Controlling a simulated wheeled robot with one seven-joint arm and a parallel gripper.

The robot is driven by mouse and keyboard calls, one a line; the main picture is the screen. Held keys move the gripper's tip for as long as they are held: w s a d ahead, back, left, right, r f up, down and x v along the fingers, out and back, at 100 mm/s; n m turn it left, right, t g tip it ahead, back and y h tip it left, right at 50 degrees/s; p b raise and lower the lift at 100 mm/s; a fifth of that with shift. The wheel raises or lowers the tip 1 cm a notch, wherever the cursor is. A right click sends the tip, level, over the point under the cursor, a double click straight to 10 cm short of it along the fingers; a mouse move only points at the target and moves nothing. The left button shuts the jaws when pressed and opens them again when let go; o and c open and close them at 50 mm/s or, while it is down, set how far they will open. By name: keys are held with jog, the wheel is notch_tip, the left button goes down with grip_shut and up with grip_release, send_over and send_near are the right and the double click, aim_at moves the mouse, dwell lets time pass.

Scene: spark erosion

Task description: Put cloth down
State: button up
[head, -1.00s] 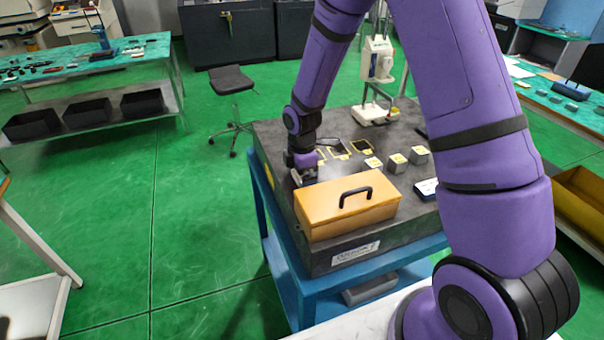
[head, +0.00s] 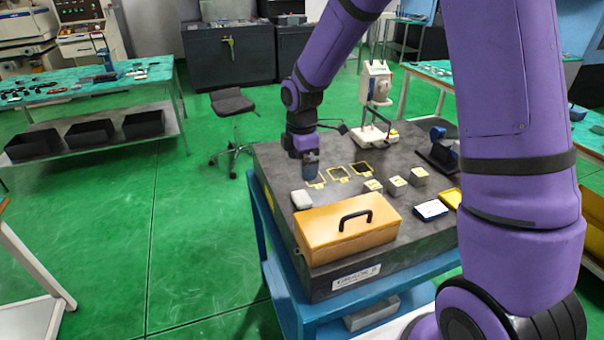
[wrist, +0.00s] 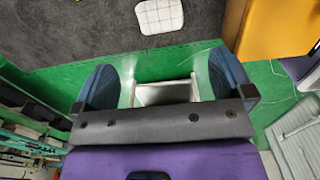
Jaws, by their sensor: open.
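The white folded cloth (head: 301,200) lies flat on the dark stone plate (head: 350,270), near its left edge and just behind the orange box. In the wrist view the cloth (wrist: 158,15) shows at the top, with a grid pattern on it and nothing gripping it. My gripper (head: 311,175) is above the plate, a little behind and to the right of the cloth, apart from it. In the wrist view my gripper (wrist: 165,82) has its two blue fingers wide apart, with nothing held between them.
The orange box (head: 345,228) with a black handle stands at the plate's front. Yellow outlined marks (head: 339,173) and several small grey blocks (head: 397,186) lie to the right. A white stand (head: 375,105) is at the back.

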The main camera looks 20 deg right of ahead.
jog(key=s+d+r+m+t, duration=0.35)
jog(key=s+r+m, duration=0.7)
jog(key=r, duration=0.75)
jog(key=s+d+r+m+t, duration=0.1)
jog(key=s+r+m, duration=0.1)
jog(key=s, duration=0.7)
jog(key=s+d+r+m, duration=0.2)
jog(key=s+m, duration=0.3)
jog(key=s, duration=0.5)
jog(key=shift+d+r+t, duration=0.2)
jog(key=shift+r+t, duration=0.15)
jog(key=shift+r, duration=0.4)
jog(key=shift+w+m, duration=0.1)
jog(key=shift+m, duration=0.15)
